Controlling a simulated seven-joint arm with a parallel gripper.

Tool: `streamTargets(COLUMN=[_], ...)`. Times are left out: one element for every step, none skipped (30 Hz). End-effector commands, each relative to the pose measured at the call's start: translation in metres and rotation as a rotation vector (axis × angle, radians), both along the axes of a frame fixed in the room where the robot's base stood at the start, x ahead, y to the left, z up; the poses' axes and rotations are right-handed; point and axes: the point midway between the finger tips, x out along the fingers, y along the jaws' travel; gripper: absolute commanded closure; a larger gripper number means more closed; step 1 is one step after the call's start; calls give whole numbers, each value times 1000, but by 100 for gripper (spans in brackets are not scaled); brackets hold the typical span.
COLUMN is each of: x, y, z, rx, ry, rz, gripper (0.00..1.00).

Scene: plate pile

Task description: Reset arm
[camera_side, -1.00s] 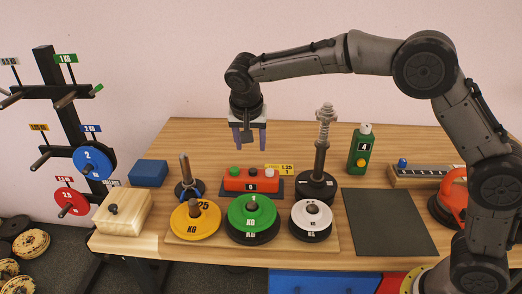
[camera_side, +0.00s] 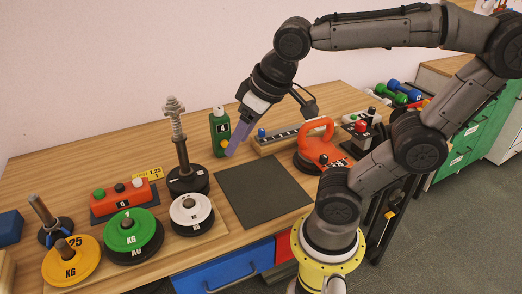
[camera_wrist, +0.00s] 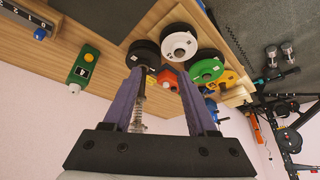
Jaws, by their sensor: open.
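The yellow plate (camera_side: 71,262), green plate (camera_side: 127,230) and white plate (camera_side: 191,209) lie in a row on a wooden board at the front left. A dark post with a spring (camera_side: 175,125) stands behind the white plate.
A red box with buttons (camera_side: 124,197) sits behind the plates. A bare dark mat (camera_side: 263,192) lies right of them. An orange-handled device (camera_side: 316,147) and a long panel with a blue knob (camera_side: 285,139) stand behind the mat. Blue drawers (camera_side: 222,272) are below the table edge.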

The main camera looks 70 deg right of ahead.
Motion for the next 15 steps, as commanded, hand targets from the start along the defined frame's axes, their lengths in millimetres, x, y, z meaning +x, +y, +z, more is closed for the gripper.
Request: streamTargets(x=[-16, -22, -30, -34, -37, -41, -42, -43, -44, -44, -44, -44, -44, -44, -44], y=[-1, -1, 0, 0, 0, 0, 0, 1, 1, 1, 1, 1, 1, 1, 1], z=[-7, -10, -15, -18, -20, -22, -23, -24, -25, -25, -25, -25, -25, -25, -25], rx=[-5, -9, -14, -17, -20, -23, -24, -25, -26, -27, -27, -27, -27, -27, -27], ry=[-16, -22, -29, -33, -37, -40, -42, -42, -41, -41, -41, -41, -41, -41, -40], rz=[27, 44, 64, 75, 85, 95, 99, 103, 106, 107, 107, 107, 107, 107, 107], gripper=[42, 42, 42, 42, 42, 42, 42, 42, 42, 42, 42, 42, 42, 42, 42])
